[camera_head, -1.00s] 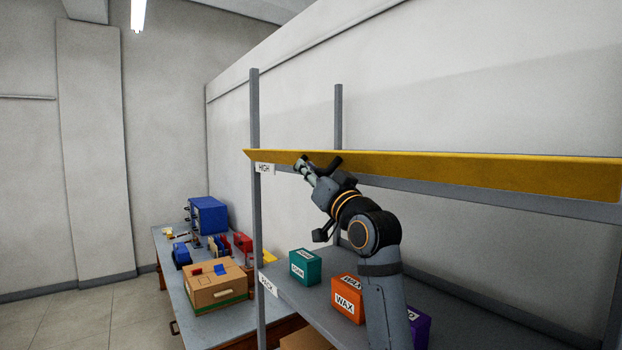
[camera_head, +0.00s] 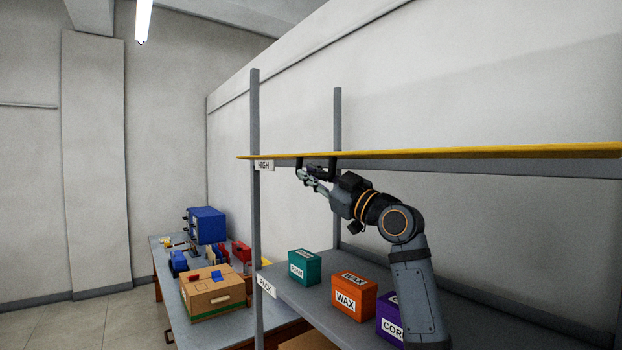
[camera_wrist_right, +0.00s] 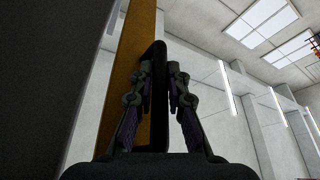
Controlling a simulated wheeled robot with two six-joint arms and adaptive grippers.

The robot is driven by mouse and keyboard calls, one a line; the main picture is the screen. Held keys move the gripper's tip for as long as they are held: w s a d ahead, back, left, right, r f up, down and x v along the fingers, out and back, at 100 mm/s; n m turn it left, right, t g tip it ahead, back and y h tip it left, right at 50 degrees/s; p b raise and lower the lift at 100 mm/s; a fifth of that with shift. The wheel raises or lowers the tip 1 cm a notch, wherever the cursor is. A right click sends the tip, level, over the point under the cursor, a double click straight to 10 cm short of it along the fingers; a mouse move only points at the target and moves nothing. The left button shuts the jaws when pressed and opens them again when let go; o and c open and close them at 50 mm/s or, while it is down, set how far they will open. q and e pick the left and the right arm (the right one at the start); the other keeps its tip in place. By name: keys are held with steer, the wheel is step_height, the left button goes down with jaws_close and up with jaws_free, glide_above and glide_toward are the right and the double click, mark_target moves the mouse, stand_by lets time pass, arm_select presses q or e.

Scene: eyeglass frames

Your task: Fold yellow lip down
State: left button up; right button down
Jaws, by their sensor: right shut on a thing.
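The yellow lip (camera_head: 450,154) runs along the front of the high shelf in the head view. It shows as a thin, nearly edge-on strip. A black handle (camera_head: 332,167) hangs below it near its left end. My right gripper (camera_head: 309,172) is at this handle, just under the lip. In the right wrist view the lip (camera_wrist_right: 131,75) is a tall yellow band, and the black handle (camera_wrist_right: 157,70) stands between the fingers of my right gripper (camera_wrist_right: 163,75). The right gripper is shut on the handle. My left gripper is in neither view.
A grey shelf below holds a teal box (camera_head: 304,267), an orange WAX box (camera_head: 354,297) and a purple box (camera_head: 390,318) under my right arm. A grey post (camera_head: 256,210) stands left of the gripper. A workbench (camera_head: 170,290) with a cardboard box (camera_head: 213,290) is further left.

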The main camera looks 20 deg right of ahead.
steer(key=shift+f+n, duration=0.15)
steer(key=shift+n, duration=0.15)
steer(key=c, duration=1.3)
jaws_free()
steer(key=shift+c, duration=0.2)
